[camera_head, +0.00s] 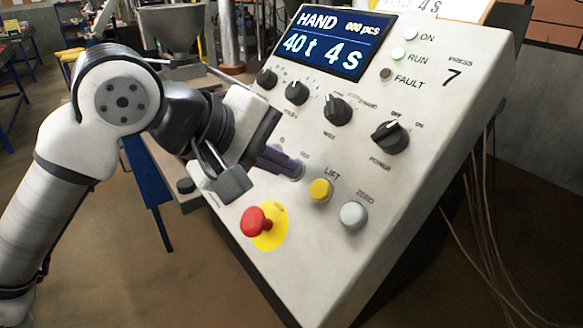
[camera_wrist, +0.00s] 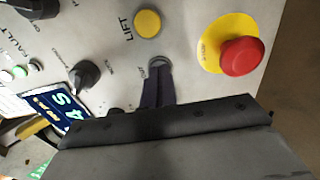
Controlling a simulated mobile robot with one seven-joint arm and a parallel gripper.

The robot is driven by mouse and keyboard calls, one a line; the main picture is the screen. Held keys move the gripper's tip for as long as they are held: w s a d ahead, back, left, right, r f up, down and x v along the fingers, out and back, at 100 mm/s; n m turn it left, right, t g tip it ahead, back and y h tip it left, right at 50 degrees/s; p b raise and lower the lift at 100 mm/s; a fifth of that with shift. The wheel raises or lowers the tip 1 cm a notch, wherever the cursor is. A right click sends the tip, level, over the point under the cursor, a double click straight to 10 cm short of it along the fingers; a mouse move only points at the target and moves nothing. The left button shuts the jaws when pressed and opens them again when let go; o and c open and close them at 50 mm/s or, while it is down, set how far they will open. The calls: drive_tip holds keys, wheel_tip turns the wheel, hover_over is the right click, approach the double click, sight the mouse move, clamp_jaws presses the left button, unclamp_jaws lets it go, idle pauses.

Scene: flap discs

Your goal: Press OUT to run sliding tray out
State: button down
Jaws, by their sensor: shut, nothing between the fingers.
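The grey sloped control panel (camera_head: 275,215) fills the middle of the head view. My gripper (camera_head: 290,168) is shut and empty, its dark fingers reaching to the panel left of the yellow LIFT button (camera_head: 320,190). A round button rim (camera_wrist: 159,61) shows right at the fingertips (camera_wrist: 157,72) in the wrist view. The sliding tray cannot be made out in either view.
A red emergency stop (camera_head: 256,220) on a yellow disc lies below the fingers. A grey ZERO button (camera_head: 353,215) is right of LIFT. Several black knobs sit above. The display (camera_head: 336,42) reads HAND, 40 t, 4 s.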

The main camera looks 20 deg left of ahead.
drive_tip(key=shift+s+r, duration=0.1)
idle(0.3)
drive_tip(key=p+v, duration=0.2)
drive_tip(key=v, duration=0.5)
drive_tip(key=shift+s+a+r, duration=0.25)
idle(0.4)
